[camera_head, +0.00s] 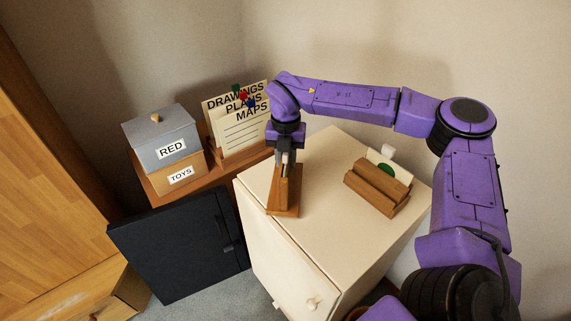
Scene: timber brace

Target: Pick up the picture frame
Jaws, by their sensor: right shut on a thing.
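A brown wooden upright piece (285,190), which looks like the picture frame seen nearly edge-on, stands on the cream cabinet (328,168). My right gripper (287,162) comes down from above and is shut on its upper part. Its foot appears to touch the cabinet top, though I cannot tell whether it is slightly raised. The picture face is not visible from here. My left gripper is not in view.
A wooden holder (376,187) with a white, green-marked card stands to the right on the cabinet. Behind left, a wooden shelf carries a grey RED box (158,137), a TOYS box (178,177) and a file of papers (240,125). A black case (180,250) leans beside the cabinet.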

